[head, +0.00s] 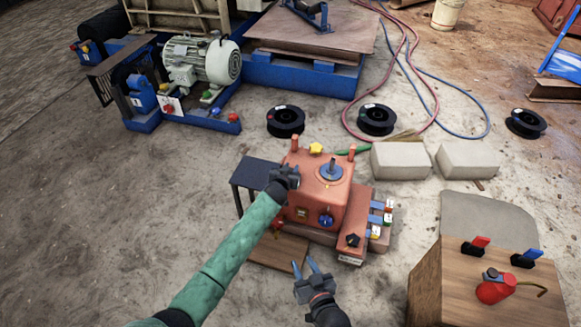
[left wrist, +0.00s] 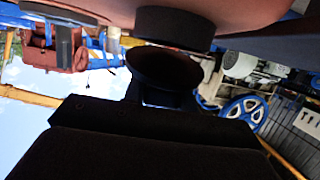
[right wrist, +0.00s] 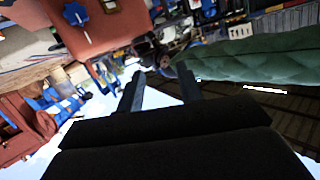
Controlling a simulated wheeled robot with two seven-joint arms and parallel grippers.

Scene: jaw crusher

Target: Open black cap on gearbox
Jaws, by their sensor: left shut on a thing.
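The orange-red gearbox (head: 325,190) stands on the ground in the middle of the head view. My left gripper (head: 287,176) is at its upper left side and hides the cap there from the head camera. In the left wrist view, a short black collar (left wrist: 175,25) sits on the orange surface. The black cap (left wrist: 163,66), a round dark disc, is close beside it, at my left gripper (left wrist: 165,95), which is shut on it. I cannot tell whether cap and collar touch. My right gripper (head: 313,270) is open and empty in front of the gearbox; its two fingers show apart in the right wrist view (right wrist: 160,88).
A blue knob (head: 326,220) is on the gearbox's front. A wooden box (head: 500,295) with a red oil can (head: 494,290) stands at the right. A dark stand (head: 255,173) is left of the gearbox. Pale blocks (head: 400,160) and black reels (head: 285,121) lie behind.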

